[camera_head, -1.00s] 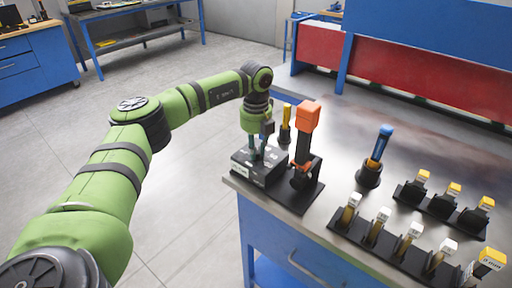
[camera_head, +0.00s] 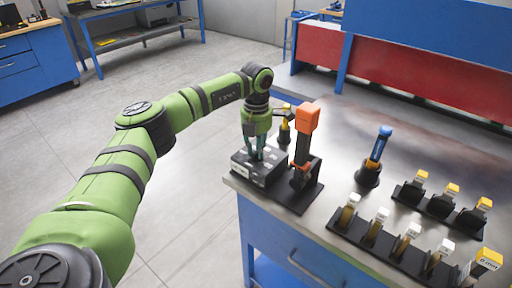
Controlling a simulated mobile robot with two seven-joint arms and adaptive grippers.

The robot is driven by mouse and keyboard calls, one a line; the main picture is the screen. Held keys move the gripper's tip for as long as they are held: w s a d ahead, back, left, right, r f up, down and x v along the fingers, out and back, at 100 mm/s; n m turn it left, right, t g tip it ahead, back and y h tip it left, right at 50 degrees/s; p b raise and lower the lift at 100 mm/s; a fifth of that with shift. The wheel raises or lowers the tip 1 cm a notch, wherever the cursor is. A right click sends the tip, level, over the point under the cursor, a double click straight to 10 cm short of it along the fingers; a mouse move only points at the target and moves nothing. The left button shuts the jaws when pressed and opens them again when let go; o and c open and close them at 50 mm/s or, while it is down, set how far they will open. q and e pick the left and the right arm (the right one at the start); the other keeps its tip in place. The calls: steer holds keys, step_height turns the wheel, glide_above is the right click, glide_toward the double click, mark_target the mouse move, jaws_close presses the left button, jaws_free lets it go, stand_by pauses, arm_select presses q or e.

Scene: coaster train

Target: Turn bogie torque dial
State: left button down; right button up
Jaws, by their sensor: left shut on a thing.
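A dark box (camera_head: 262,172) with small pale marks on top sits at the left corner of the metal bench. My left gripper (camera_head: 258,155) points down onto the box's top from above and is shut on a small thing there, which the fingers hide. That thing is where the torque dial would show, but I cannot make out the dial itself. My right gripper is not in view.
An orange-headed tool (camera_head: 307,118) stands in a black holder just right of the box. A blue-handled tool (camera_head: 380,145) stands in a cup on the bench (camera_head: 340,120). Several yellow- and white-topped pieces stand in black racks (camera_head: 390,247) at the right.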

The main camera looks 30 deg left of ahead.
arm_select(q)
steer(key=m, duration=0.3)
steer(key=shift+w+m, duration=0.1)
steer(key=shift+m, duration=0.2)
steer(key=shift+d+m, duration=0.1)
steer(key=shift+m, duration=1.9)
steer(key=c, duration=1.1)
jaws_free()
steer(key=shift+w, duration=0.1)
steer(key=shift+r, duration=0.1)
step_height(320, 180, up, 12)
